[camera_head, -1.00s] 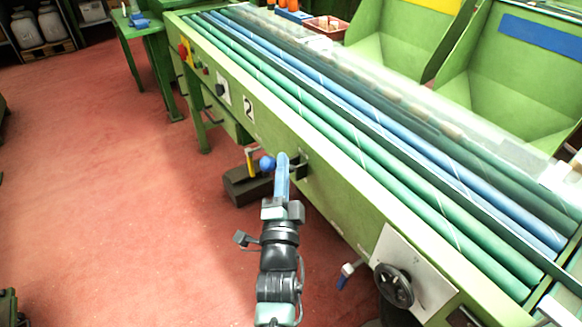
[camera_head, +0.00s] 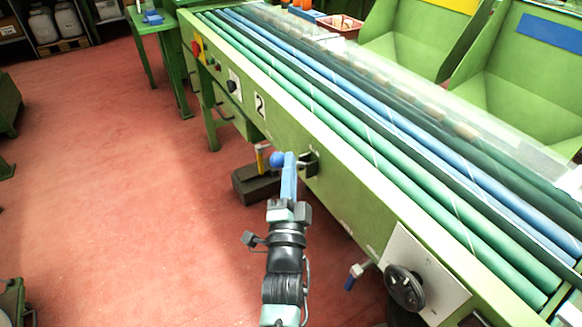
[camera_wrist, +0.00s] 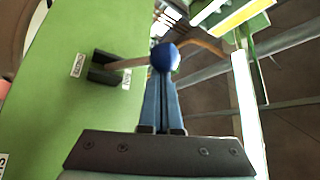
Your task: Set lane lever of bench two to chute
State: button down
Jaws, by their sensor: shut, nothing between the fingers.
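The lane lever is a thin rod with a blue ball knob (camera_head: 277,159) (camera_wrist: 165,57), standing out from a dark slotted bracket (camera_head: 308,163) (camera_wrist: 103,68) on the green side of bench two (camera_head: 350,205). White labels (camera_wrist: 77,65) lie on both sides of the bracket in the wrist view; one seems to read CHUTE, the other is too small to read. My gripper (camera_head: 289,160) (camera_wrist: 163,90) has its blue fingers together and empty. Their tips are right beside the knob, apparently touching or almost touching it; the knob is not between them.
A handwheel (camera_head: 405,288) and a small blue-tipped handle (camera_head: 354,275) stick out of the bench's near end. A number 2 plate (camera_head: 260,106) and a red button (camera_head: 196,47) are farther along. A dark block (camera_head: 256,182) lies on the floor below. The red floor at left is clear.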

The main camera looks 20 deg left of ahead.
jog(key=shift+s+f+n+y+b, duration=0.1)
jog(key=shift+f+n+y+b, duration=0.2)
jog(key=shift+n+b, duration=0.15)
notch_tip(320, 180, down, 8)
jog(key=n+g+y+b, duration=0.5)
jog(key=n+y+b, duration=0.8)
jog(key=n+b, duration=0.4)
jog(key=shift+s+a+n, duration=0.25)
jog(key=shift+a+n, duration=0.05)
jog(key=shift+n, duration=0.95)
jog(key=shift+f, duration=0.15)
jog(key=shift+d, duration=0.15)
jog(key=p+v, duration=0.1)
jog(key=v, duration=0.6)
jog(key=shift+s+d+f, duration=0.1)
jog(key=shift+f, duration=0.05)
